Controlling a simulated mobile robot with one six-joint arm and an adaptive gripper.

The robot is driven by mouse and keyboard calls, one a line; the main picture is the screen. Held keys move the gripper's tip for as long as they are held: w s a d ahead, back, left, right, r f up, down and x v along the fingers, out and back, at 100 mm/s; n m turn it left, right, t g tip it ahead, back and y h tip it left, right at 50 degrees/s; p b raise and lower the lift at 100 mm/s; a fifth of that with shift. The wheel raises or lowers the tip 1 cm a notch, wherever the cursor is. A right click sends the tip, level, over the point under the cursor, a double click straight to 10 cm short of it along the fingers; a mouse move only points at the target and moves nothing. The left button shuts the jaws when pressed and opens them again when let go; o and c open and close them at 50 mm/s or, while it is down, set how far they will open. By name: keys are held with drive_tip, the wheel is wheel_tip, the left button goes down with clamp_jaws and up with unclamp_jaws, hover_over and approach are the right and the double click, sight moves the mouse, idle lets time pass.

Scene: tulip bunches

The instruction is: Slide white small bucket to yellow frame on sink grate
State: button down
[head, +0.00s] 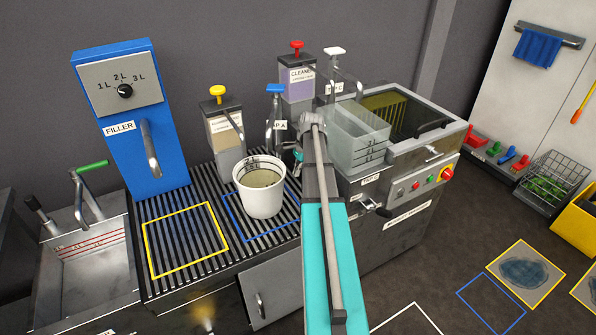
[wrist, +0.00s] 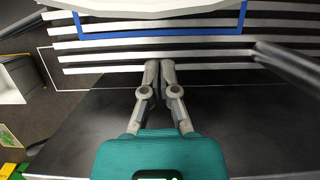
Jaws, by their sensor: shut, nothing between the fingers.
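The white small bucket (head: 258,203) stands upright on the sink grate (head: 133,200), inside the blue frame (head: 240,235). It holds something beige. The empty yellow frame (head: 153,258) lies on the grate to the bucket's left. In the wrist view, my gripper (wrist: 160,64) is shut and empty, its fingertips together over the front edge of the grate. The bucket's pale edge (wrist: 150,10) shows at the top of that view, ahead of the fingertips and apart from them.
A blue filler (head: 130,150) and dispensers with a yellow knob (head: 224,135) and a red knob (head: 298,85) stand behind the grate. A sink (head: 95,265) is at the left. A clear container (head: 357,135) and a machine (head: 405,185) stand at the right. The grate left of the bucket is clear.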

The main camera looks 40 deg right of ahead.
drive_tip(key=shift+b+x, duration=0.5)
drive_tip(key=shift+x, duration=0.3)
drive_tip(key=shift+w+a+r, duration=0.1)
drive_tip(key=shift+a, duration=0.5)
drive_tip(key=shift+w+a+r, duration=0.1)
drive_tip(key=shift+w+a, duration=0.05)
drive_tip(key=shift+a, duration=0.45)
drive_tip(key=shift+w+a, duration=0.2)
drive_tip(key=shift+a, duration=0.5)
drive_tip(key=shift+s, duration=0.1)
